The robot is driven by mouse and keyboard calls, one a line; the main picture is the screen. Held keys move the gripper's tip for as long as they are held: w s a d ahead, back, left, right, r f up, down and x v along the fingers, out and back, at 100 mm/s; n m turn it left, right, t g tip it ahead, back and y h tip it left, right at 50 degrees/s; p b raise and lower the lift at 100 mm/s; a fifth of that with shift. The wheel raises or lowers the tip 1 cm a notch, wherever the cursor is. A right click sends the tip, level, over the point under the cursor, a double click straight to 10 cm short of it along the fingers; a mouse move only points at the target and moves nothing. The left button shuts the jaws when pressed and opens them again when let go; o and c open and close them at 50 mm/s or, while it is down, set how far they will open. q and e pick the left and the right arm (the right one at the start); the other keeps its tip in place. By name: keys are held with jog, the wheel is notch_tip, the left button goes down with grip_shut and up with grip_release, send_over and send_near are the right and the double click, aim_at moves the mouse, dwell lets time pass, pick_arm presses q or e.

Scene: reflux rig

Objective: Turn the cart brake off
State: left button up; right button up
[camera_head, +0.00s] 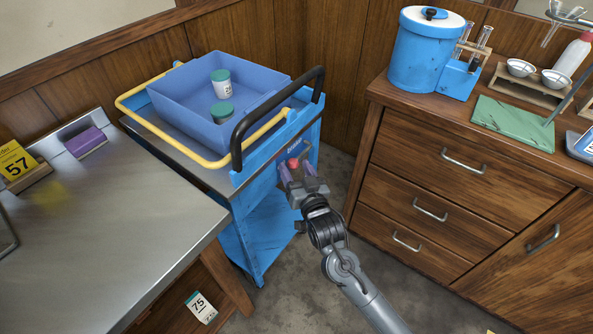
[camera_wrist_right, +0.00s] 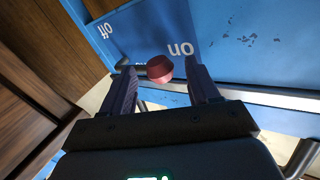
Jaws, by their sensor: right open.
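The blue cart (camera_head: 262,215) stands in the middle of the head view, with a black push handle (camera_head: 238,140) on its near end. The brake's red knob (camera_head: 293,163) is on that end panel; it also shows in the right wrist view (camera_wrist_right: 160,69). There it sits beside the printed "on" label (camera_wrist_right: 181,49), with the "off" label (camera_wrist_right: 106,31) further left. My right gripper (camera_head: 297,172) is open, with one finger on each side of the knob. I cannot tell whether the fingers touch it. My left gripper is not in view.
A blue tray (camera_head: 175,115) with two green-lidded jars rests on the cart, inside a yellow rail (camera_head: 160,130). A steel-topped bench (camera_head: 100,230) stands close on the left. A wooden drawer cabinet (camera_head: 440,185) stands on the right, with open floor between.

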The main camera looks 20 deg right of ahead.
grip_shut()
jog(key=shift+f, duration=0.1)
dwell(0.3)
